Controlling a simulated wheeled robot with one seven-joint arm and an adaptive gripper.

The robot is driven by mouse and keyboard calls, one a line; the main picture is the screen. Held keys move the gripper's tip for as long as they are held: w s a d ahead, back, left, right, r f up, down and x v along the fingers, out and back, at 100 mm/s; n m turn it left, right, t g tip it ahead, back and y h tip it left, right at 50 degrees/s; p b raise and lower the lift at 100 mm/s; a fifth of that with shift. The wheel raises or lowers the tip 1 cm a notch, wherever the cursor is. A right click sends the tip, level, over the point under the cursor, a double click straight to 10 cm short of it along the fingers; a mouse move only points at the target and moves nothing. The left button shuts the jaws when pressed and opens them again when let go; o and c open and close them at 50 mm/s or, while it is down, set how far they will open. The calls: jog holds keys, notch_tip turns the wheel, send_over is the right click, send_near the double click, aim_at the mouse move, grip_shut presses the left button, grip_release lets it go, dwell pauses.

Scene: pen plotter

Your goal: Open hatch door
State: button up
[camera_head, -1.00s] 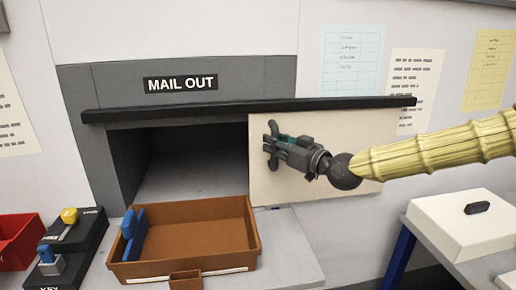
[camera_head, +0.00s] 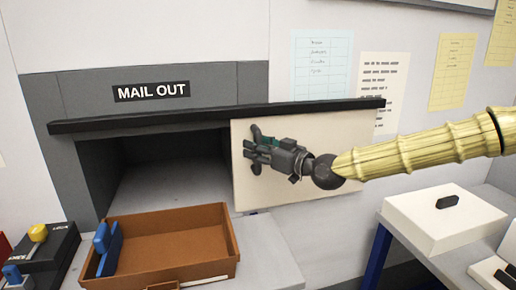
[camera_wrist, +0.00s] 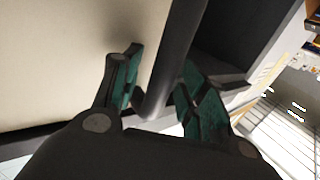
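The hatch door (camera_head: 300,190) is a flat cream sliding panel under a black rail (camera_head: 220,115), at the right of the dark opening (camera_head: 165,170) below the MAIL OUT sign. The opening stands largely uncovered. My gripper (camera_head: 252,148) is in front of the door near its left edge. In the wrist view, a dark bar-like handle (camera_wrist: 175,60) runs between my two fingers (camera_wrist: 158,95), which are spread with a gap showing beside the bar. The door's cream face (camera_wrist: 60,50) fills the upper left there. The handle is hidden behind my gripper in the head view.
A brown tray (camera_head: 188,270) with a blue piece (camera_head: 108,250) stands on the ledge before the opening. Black boxes with yellow and blue parts (camera_head: 38,250) sit at lower left. A white box (camera_head: 440,215) rests on a table at right.

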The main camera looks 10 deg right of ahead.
jog(key=v, duration=1.2)
dwell(0.3)
jog(key=shift+r, duration=0.1)
